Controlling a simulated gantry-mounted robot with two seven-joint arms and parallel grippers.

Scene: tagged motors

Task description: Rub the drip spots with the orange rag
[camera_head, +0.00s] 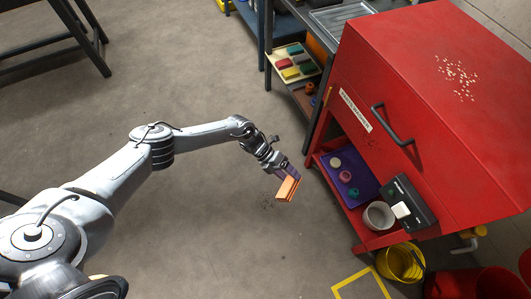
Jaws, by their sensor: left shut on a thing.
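My left gripper (282,174) is shut on the orange rag (288,189), which hangs folded from its fingers above the concrete floor, left of the red cabinet. The rag appears to be above the floor, but I cannot tell the exact gap. Part of the floor behind the rag is hidden. My right gripper is out of view.
A red cabinet (440,150) with a black handle stands at right, pale specks (457,78) on its top. A yellow bucket (402,262) stands below. Floor at centre is clear.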

